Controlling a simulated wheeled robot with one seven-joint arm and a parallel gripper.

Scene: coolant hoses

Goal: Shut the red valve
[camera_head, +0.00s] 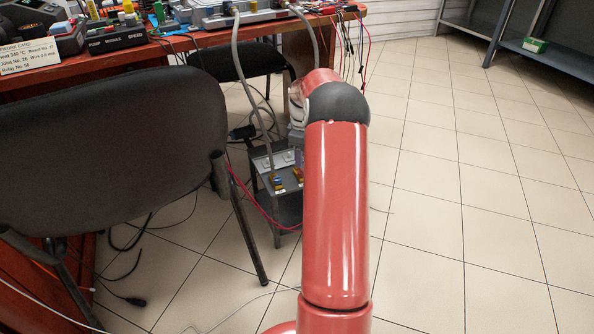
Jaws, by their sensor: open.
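The red valve (298,173) is a small red-orange handle on top of a low grey unit (284,200) on the floor. It is at the right side of the unit's top, close to the left edge of my red arm. A blue and yellow valve (277,182) is just left of it, where a grey hose comes down. My gripper (296,132) shows only in part as a small grey shape beside my arm, above the red valve in the picture. Its fingers are not distinct. I see no contact with the valve. My arm covers the unit's right side.
A black chair (110,150) stands at the left in front of a red workbench (130,57) with instruments. Grey hoses (243,80) run from the bench to the unit. Cables hang and lie about the floor. The tiled floor (470,190) at the right is clear.

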